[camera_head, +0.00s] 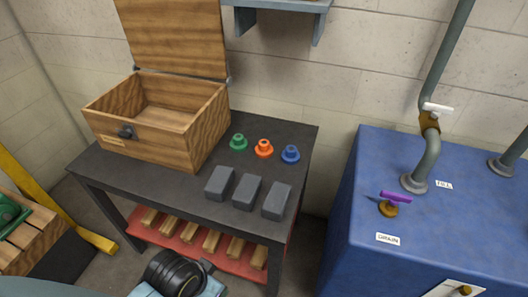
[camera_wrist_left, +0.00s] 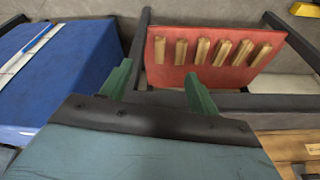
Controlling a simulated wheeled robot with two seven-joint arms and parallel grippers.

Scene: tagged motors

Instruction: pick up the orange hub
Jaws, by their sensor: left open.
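The orange hub (camera_head: 264,148) stands upright on the dark table (camera_head: 130,175), in the middle of a row between a green hub (camera_head: 238,142) and a blue hub (camera_head: 290,154). Nothing touches it. My left gripper (camera_wrist_left: 160,88) shows in the left wrist view with its two green fingers apart and nothing between them. It is away from the hub, facing the table's lower red shelf (camera_wrist_left: 215,78). The hub does not show in that view. My right gripper is in neither view.
Several dark grey blocks (camera_head: 247,192) stand in front of the hubs. An open wooden box (camera_head: 155,140) with raised lid fills the table's left side. A blue tank (camera_head: 400,265) with pipes stands to the right, past a gap. A wall shelf (camera_head: 280,5) hangs above.

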